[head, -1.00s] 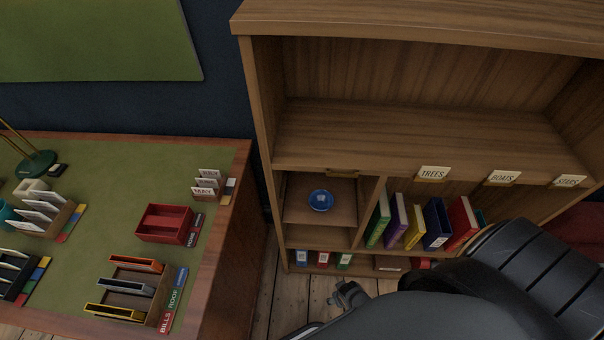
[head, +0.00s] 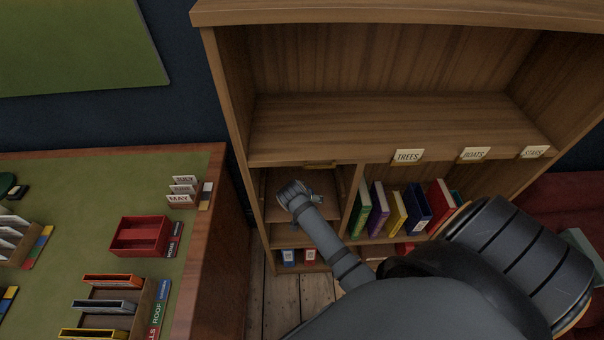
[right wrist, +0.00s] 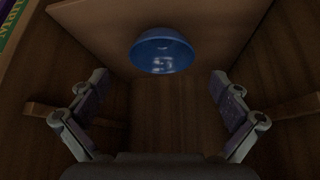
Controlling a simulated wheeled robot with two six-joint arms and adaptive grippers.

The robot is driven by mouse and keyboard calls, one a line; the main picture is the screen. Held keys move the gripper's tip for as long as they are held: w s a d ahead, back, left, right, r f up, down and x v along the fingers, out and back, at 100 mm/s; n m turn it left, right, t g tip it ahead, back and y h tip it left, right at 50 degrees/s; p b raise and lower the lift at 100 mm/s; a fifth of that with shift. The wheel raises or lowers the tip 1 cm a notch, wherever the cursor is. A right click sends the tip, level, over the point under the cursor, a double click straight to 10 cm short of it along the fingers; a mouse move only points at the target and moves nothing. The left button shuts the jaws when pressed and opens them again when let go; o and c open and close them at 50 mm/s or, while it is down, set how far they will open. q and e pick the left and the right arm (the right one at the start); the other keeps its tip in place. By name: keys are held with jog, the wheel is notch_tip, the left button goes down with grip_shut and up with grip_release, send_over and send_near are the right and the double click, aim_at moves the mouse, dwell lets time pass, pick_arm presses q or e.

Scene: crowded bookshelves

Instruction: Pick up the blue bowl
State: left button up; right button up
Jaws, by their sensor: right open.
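The blue bowl (right wrist: 162,50) shows in the right wrist view at the upper middle, on a wooden shelf board inside a compartment. My right gripper (right wrist: 160,100) is open and empty, its two fingers spread wide on either side below the bowl, apart from it. In the head view my right gripper (head: 312,198) is at the front of the left cubby, mostly hidden behind my wrist, and the bowl is hidden there. My left gripper is not in view.
The wooden bookshelf (head: 300,130) surrounds the cubby. Upright coloured books (head: 397,212) stand just right of its divider. A green-topped desk (head: 75,195) with a red tray (head: 141,235) is at left.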

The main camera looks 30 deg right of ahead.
jog(key=x, duration=0.5)
jog(key=shift+w+f, duration=0.25)
jog(key=shift+f, duration=0.1)
jog(key=c, duration=1.1)
jog(key=shift+r, duration=0.15)
